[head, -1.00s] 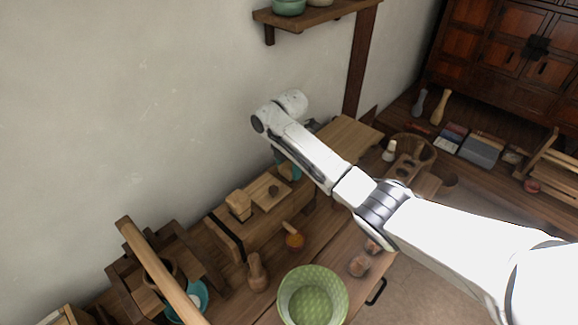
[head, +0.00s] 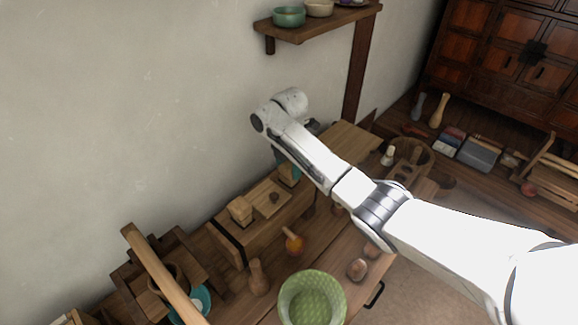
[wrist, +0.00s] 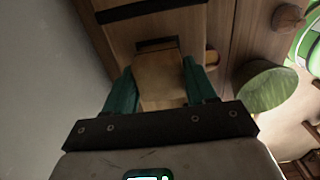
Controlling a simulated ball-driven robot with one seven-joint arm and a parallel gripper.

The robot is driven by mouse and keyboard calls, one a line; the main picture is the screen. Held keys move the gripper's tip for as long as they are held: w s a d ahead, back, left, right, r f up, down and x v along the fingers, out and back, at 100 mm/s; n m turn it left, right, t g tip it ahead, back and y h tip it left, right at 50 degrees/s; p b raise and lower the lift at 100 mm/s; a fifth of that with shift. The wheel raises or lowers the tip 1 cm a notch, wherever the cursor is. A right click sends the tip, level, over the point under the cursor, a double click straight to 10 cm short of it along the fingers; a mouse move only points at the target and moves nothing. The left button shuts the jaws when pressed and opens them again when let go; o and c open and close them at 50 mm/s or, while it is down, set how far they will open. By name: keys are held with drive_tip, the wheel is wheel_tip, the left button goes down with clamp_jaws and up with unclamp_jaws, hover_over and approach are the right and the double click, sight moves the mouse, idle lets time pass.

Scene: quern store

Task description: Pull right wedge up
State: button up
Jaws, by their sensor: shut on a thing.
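The right wedge (wrist: 160,85) is a pale wooden block seen in the wrist view between the two teal fingers of my gripper (wrist: 158,68). My gripper is shut on it. A dark slot in the wooden box top shows just beyond the wedge; I cannot tell how far the wedge stands out of it. In the head view my gripper (head: 290,174) is at the right part of the long wooden box (head: 262,236), and my arm mostly hides the wedge. The left wedge (head: 240,210) stands upright on the box's left part, near a dark band.
A green bowl (head: 312,305), a wooden pestle (head: 257,280) and an orange round thing with a handle (head: 293,244) stand in front of the box. A wooden frame (head: 160,275) is at left. The wall rises behind, with a shelf (head: 320,25) above.

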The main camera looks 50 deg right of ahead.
sight(289, 165)
drive_tip(key=o, duration=1.2)
drive_tip(key=shift+r, duration=0.35)
drive_tip(key=shift+o, duration=1.1)
drive_tip(key=shift+f, duration=0.15)
wheel_tip(289, 165, up, 11)
drive_tip(key=shift+f, duration=0.1)
